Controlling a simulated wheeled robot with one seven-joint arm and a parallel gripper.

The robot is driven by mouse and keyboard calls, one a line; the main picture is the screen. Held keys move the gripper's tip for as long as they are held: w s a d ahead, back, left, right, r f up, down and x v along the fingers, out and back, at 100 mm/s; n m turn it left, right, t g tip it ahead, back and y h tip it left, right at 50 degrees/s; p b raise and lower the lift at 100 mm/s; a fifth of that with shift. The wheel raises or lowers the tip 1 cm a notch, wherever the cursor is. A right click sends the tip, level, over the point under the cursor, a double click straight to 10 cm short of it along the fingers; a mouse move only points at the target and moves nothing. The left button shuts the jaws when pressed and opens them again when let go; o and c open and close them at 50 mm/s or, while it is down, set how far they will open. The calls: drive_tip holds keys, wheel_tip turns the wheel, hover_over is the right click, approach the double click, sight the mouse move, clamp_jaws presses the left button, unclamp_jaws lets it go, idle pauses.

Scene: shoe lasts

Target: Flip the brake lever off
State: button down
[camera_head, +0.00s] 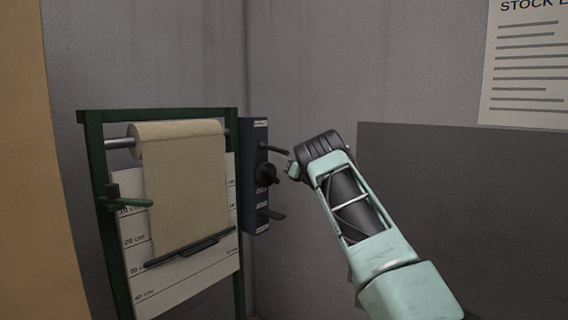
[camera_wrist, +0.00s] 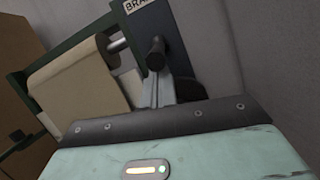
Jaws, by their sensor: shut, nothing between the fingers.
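A dark blue panel (camera_head: 256,215) stands at the right side of the paper-roll stand. Its top lever (camera_head: 272,149), dark with a rounded end, sticks out to the right. In the wrist view a label beginning "BRA" (camera_wrist: 133,5) is at the panel's top, and the black lever end (camera_wrist: 155,50) lies just below it. My gripper (camera_head: 291,170) is shut and empty, just right of the panel and slightly below the top lever. In the wrist view its fingertips (camera_wrist: 160,82) are just below the lever end; whether they touch it cannot be told.
A black round knob (camera_head: 267,174) and a lower lever (camera_head: 272,214) are on the same panel. Grey walls close in behind; a notice (camera_head: 525,70) hangs at right.

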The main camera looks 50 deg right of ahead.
drive_tip(key=shift+s+r+g, duration=0.2)
drive_tip(key=shift+r+g, duration=0.3)
drive_tip(key=shift+r, duration=0.25)
wheel_tip(320, 180, up, 6)
drive_tip(key=g+p, duration=0.3)
drive_tip(key=g, duration=0.1)
drive_tip(key=shift+s+r+g+p, duration=0.1)
drive_tip(key=shift+s+g+p, duration=0.05)
drive_tip(key=shift+g+p, duration=0.2)
drive_tip(key=shift+r+g+p, duration=0.55)
drive_tip(key=shift+p, duration=0.05)
drive_tip(key=shift+w+r+p, duration=0.3)
drive_tip(key=shift+w+r, duration=0.1)
drive_tip(key=shift+r, duration=0.6)
drive_tip(key=shift+a+f, duration=0.1)
